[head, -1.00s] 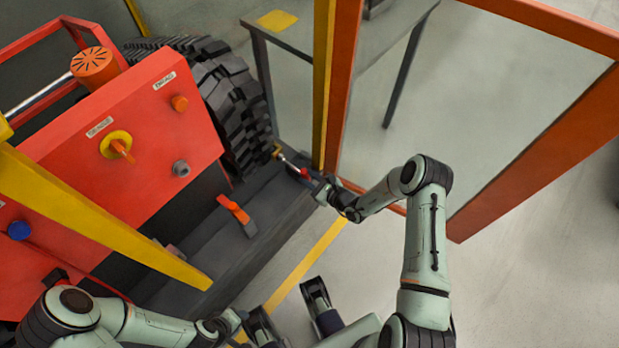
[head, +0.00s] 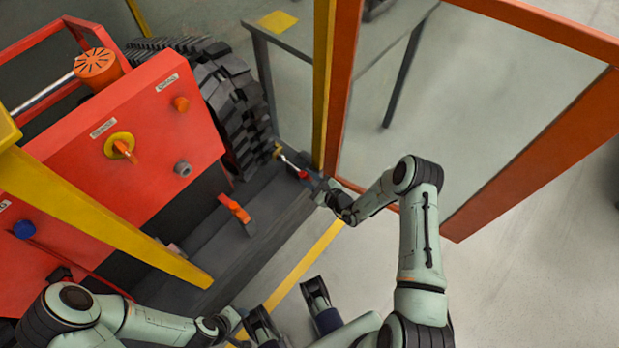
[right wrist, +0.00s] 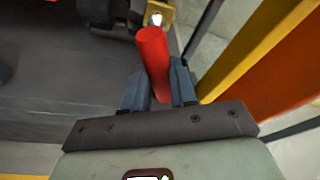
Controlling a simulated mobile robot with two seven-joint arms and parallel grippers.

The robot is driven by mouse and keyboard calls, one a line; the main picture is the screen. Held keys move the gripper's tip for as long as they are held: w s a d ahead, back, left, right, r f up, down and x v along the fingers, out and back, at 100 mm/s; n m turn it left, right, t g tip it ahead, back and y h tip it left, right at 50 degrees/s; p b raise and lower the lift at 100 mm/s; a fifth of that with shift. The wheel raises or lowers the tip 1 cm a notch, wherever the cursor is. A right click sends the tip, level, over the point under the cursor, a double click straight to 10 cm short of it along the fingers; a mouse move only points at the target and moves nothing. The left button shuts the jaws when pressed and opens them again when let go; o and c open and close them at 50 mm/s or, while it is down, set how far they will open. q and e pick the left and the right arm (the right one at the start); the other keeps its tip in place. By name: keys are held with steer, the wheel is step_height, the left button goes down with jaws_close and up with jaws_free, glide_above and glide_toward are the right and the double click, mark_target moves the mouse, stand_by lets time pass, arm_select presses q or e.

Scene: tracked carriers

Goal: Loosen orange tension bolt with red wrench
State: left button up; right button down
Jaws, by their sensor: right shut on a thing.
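The red wrench shows in the head view as a red handle (head: 303,174) with a bright metal shaft. Its far end meets a small yellow-orange part (head: 277,151) beside the black track; I cannot tell whether this is the tension bolt or how the wrench sits on it. My right gripper (head: 314,183) is shut on the red handle. In the right wrist view the handle (right wrist: 153,58) stands between both fingers (right wrist: 158,90), with a yellow part (right wrist: 160,17) and shiny metal beyond it. My left gripper (head: 228,322) is low in the head view, its jaws unclear.
The red carrier panel (head: 130,135) has several knobs and the black track (head: 232,100) behind it. An orange lever (head: 235,209) sits on the dark ledge. A yellow post (head: 323,90) and an orange frame (head: 346,80) stand close to my right gripper. Open floor lies right.

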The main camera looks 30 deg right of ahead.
steer(key=shift+r, duration=0.1)
steer(key=shift+a+n, duration=0.1)
steer(key=shift+n, duration=0.4)
stand_by(0.3)
steer(key=shift+s+d+p, duration=0.4)
steer(key=shift+s, duration=0.35)
steer(key=shift+s+d+p, duration=0.35)
steer(key=shift+s+p, duration=0.05)
steer(key=shift+s, duration=0.5)
